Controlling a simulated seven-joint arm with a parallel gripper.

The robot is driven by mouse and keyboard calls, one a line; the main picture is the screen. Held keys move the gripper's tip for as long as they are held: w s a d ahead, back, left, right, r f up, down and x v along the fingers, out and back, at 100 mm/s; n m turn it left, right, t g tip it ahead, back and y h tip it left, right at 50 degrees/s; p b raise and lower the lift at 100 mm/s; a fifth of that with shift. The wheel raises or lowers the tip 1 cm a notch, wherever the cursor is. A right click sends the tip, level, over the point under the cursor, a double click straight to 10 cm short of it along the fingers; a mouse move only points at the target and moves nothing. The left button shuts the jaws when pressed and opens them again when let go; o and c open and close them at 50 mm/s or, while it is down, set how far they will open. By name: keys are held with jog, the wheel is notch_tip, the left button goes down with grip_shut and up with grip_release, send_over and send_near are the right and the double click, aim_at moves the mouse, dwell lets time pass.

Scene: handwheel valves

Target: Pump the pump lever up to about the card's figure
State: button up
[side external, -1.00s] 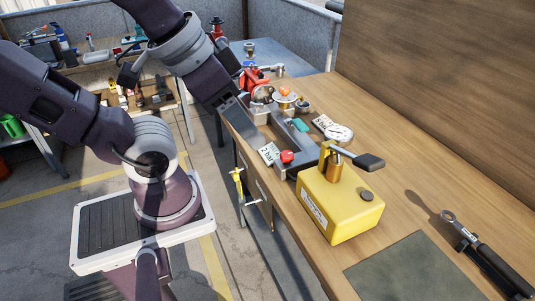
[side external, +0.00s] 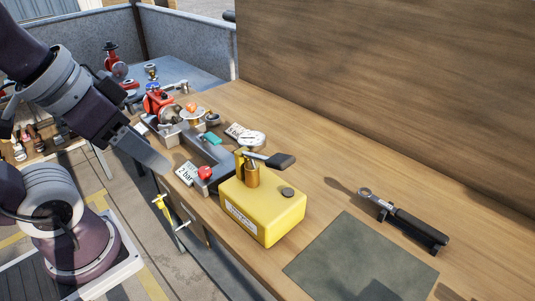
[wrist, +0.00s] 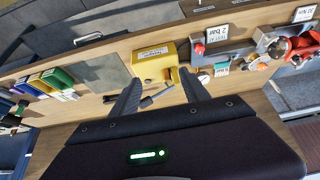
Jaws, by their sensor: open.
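The yellow pump (side external: 262,212) stands on the wooden bench. Its lever (side external: 281,160) has a black grip and juts from the brass post, roughly level. The card (side external: 186,174) beside the pump reads "2 bar"; it also shows in the wrist view (wrist: 216,33). A round white gauge (side external: 251,138) lies behind the pump, its reading too small to tell. My gripper (side external: 160,160) is left of the pump, off the bench's front edge. In the wrist view my gripper (wrist: 159,77) is open and empty, with the lever (wrist: 150,100) seen between the fingers, apart from them.
A red knob (side external: 205,172) sits on a grey block next to the pump. Red valves and fittings (side external: 160,103) crowd the bench farther back. A torque wrench (side external: 405,221) lies on the right, behind a dark mat (side external: 360,262). Coloured bins (wrist: 45,82) stand left in the wrist view.

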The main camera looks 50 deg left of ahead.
dwell(0.4)
jog(key=shift+o, duration=0.3)
jog(key=shift+w+r, duration=0.15)
jog(key=shift+w, duration=0.05)
jog(key=m+g+h, duration=0.4)
jog(key=m+g, duration=0.2)
jog(key=m, duration=1.2)
send_near(279, 158)
jog(key=shift+x, duration=4.15)
jog(key=c, duration=1.1)
